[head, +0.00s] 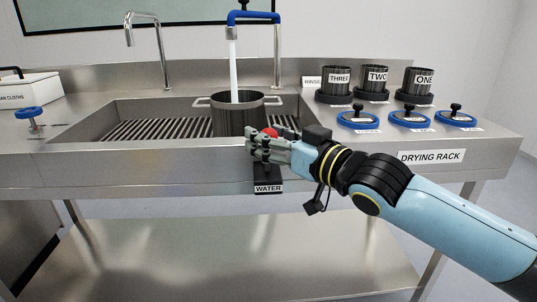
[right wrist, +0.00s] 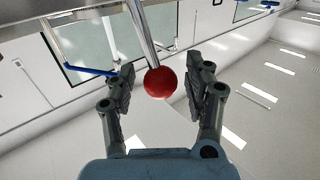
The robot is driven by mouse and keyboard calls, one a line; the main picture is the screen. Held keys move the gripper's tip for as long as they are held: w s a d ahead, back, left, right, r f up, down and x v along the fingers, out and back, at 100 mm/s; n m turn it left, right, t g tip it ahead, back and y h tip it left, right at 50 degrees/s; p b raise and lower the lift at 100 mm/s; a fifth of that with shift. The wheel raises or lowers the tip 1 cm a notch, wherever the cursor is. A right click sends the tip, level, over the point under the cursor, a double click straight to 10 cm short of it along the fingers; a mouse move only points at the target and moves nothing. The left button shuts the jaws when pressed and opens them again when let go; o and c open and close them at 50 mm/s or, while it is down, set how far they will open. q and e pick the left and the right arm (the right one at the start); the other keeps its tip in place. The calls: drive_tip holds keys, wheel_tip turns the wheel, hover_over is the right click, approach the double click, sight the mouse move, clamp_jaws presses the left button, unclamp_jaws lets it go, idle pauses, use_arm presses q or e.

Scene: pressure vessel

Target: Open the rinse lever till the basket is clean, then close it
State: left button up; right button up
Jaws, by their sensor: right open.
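The basket (head: 238,116) is a dark metal pot with side handles, standing in the steel sink under the blue spout (head: 250,17). A pale stream of water (head: 233,70) falls from the spout into it. The rinse lever has a red ball knob (head: 270,132), partly hidden behind my right gripper (head: 262,146) at the sink's front edge. In the right wrist view the red knob (right wrist: 160,82) on its metal rod sits between the open fingers (right wrist: 160,95), with gaps visible on both sides. My left gripper is not in view. Whether dirt is on the basket cannot be told.
A WATER label (head: 268,188) is on a black plate below the knob. The drying rack at right holds dark containers labelled THREE (head: 338,80), TWO (head: 376,78) and ONE (head: 419,80), with blue-rimmed lids (head: 410,118) in front. A cloth box (head: 28,90) stands far left.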

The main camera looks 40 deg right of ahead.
idle(0.3)
clamp_jaws()
idle(0.3)
